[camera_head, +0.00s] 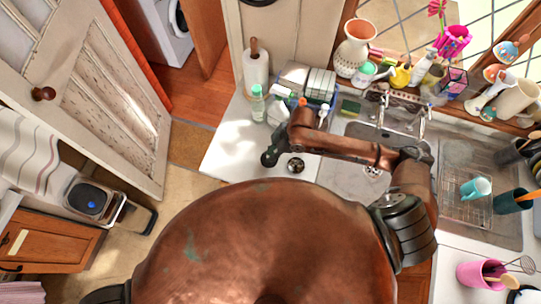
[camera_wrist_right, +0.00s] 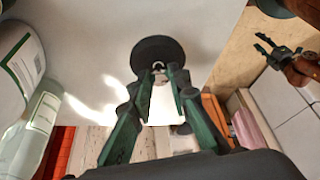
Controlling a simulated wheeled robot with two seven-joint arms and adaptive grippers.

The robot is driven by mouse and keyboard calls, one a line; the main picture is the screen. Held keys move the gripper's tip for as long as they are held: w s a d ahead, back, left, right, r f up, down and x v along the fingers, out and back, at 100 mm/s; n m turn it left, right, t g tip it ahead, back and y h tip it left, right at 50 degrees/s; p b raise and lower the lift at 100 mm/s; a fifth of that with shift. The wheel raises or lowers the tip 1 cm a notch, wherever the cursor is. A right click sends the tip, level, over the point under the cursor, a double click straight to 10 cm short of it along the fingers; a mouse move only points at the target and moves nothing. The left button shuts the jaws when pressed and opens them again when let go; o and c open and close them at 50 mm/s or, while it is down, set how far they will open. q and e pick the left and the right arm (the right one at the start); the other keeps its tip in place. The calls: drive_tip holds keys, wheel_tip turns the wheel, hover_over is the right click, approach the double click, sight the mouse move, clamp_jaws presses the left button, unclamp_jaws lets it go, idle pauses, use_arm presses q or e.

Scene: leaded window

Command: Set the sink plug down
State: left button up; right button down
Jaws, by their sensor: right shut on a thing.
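The sink plug (camera_head: 296,165), a dark round disc with a metal ring at its middle, is over the white counter (camera_head: 232,150) left of the sink. The right wrist view shows the plug (camera_wrist_right: 157,47) at the fingertips of my right gripper (camera_wrist_right: 160,76), which is shut on its ring. In the head view my right gripper (camera_head: 282,161) comes to the plug from the left. I cannot tell whether the plug touches the counter. My left gripper (camera_wrist_right: 268,50) shows small in the right wrist view, its fingers apart and empty.
The steel sink (camera_head: 345,185) lies right of the plug, with its drain (camera_head: 372,171) and taps behind.

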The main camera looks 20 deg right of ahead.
drive_tip(key=shift+w+f, duration=0.25)
drive_tip(key=shift+w+f+p, duration=0.15)
drive_tip(key=shift+f+p, duration=0.45)
drive_tip(key=shift+f, duration=1.1)
drive_tip(key=c, duration=1.8)
unclamp_jaws()
drive_tip(key=shift+f, duration=0.1)
drive_tip(key=b+v, duration=0.1)
drive_tip(key=v, duration=1.1)
drive_tip(key=shift+a, duration=0.1)
